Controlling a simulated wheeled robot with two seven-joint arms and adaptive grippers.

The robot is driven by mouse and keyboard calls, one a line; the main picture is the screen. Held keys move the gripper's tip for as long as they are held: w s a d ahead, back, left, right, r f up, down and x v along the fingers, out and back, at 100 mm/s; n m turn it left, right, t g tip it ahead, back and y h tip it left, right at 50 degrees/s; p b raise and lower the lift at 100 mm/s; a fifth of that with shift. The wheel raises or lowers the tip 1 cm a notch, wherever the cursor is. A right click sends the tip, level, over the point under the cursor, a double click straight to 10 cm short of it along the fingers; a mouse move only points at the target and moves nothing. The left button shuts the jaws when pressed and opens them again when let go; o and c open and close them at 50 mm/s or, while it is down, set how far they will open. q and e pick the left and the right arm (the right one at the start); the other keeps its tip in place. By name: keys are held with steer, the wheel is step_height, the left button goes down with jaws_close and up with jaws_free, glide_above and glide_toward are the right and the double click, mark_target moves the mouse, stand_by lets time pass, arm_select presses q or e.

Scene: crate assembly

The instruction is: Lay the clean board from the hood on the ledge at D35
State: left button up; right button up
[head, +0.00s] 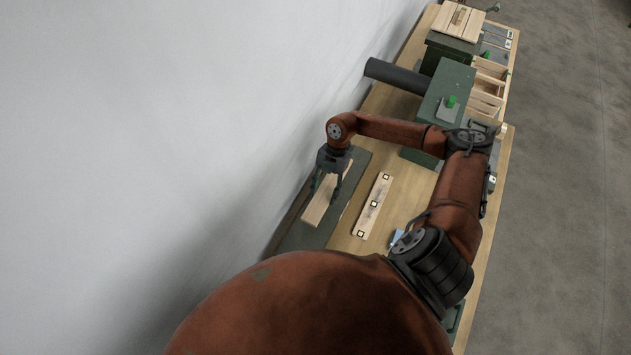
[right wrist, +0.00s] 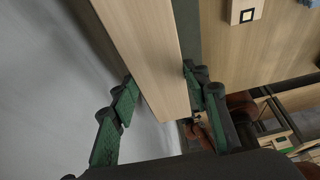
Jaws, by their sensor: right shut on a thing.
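My right gripper (head: 327,185) reaches down over the dark grey-green ledge (head: 353,172) along the wall. It is shut on a pale wooden board (head: 316,208). In the right wrist view the board (right wrist: 146,45) passes between the two green-padded fingers (right wrist: 160,110), its near end close to the palm. The board lies roughly along the ledge. I cannot tell whether it touches the ledge or hangs just above it. No D35 label is readable. My left gripper is not in view.
A pale wooden strip with several square markers (head: 374,204) lies on the wooden table right of the ledge. The wall bounds the left.

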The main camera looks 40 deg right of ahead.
steer(key=shift+s+f+b, duration=0.3)
steer(key=shift+s+b, duration=0.1)
steer(key=shift+s, duration=0.2)
steer(key=f+b, duration=0.1)
steer(key=w+f+b, duration=0.1)
steer(key=f, duration=0.1)
steer(key=shift+a, duration=0.2)
steer(key=shift+s+d+f+b, duration=0.1)
steer(key=shift+s+f+b, duration=0.05)
steer(key=shift+f+b, duration=0.3)
steer(key=shift+s+d+f+b, duration=0.15)
steer(key=shift+f+b, duration=0.15)
steer(key=shift+f, duration=0.25)
steer(key=shift+a+f, duration=0.1)
steer(key=shift+f, duration=0.1)
steer(key=shift+w+f, duration=0.1)
steer(key=shift+w, duration=0.1)
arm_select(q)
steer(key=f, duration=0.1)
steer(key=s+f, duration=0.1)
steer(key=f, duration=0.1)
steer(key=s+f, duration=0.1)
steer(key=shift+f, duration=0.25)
